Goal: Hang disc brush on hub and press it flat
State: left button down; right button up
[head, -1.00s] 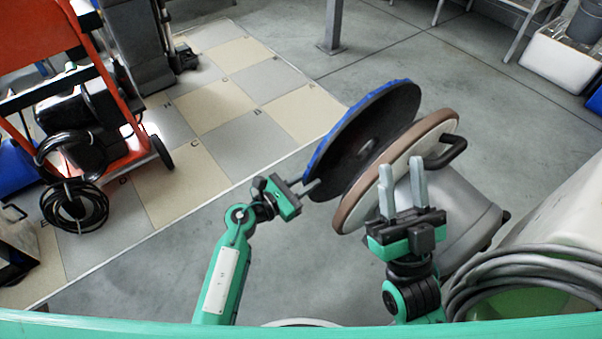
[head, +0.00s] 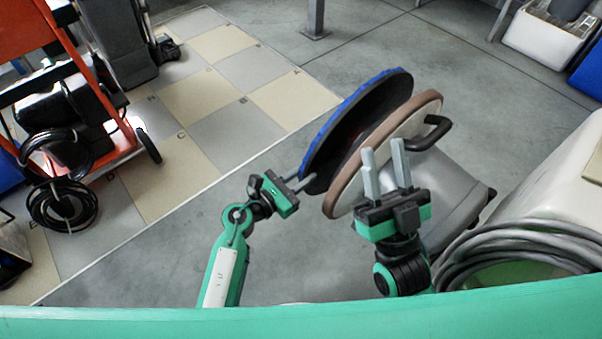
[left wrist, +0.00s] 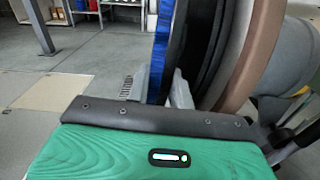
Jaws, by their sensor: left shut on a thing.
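The disc brush (head: 352,125), a black disc with blue bristles, stands tilted on edge in the middle of the head view. My left gripper (head: 300,183) is shut on its lower left edge; in the left wrist view the brush (left wrist: 163,45) passes between the fingers (left wrist: 158,86). The brush faces the machine's round, brown-rimmed head (head: 346,180), nearly parallel to it. A narrow dark gap shows between them at the upper side. The hub is hidden between the discs. My right gripper (head: 384,163) is open and empty, fingers up, in front of the machine head's pale side.
The grey machine body (head: 455,190) with a black handle (head: 430,132) stands behind my right gripper. A coiled grey hose (head: 510,240) lies at the right beside a pale body. An orange cart (head: 85,70) with black cable stands at the left. The floor left of the brush is clear.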

pick_arm(q)
jog(key=shift+s+d+r, duration=0.1)
jog(key=shift+r, duration=0.05)
jog(key=shift+s+d, duration=0.3)
jog(key=shift+s, duration=0.05)
jog(key=shift+s+p, duration=0.1)
jog(key=shift+p, duration=0.2)
jog(key=shift+d, duration=0.1)
dwell(0.6)
jog(key=shift+s+d, duration=0.4)
jog(key=shift+s, duration=0.25)
jog(key=shift+s+d, duration=0.35)
jog(key=shift+s+d+p, duration=0.15)
jog(key=shift+s+p, duration=0.05)
jog(key=shift+p, duration=0.1)
dwell(0.5)
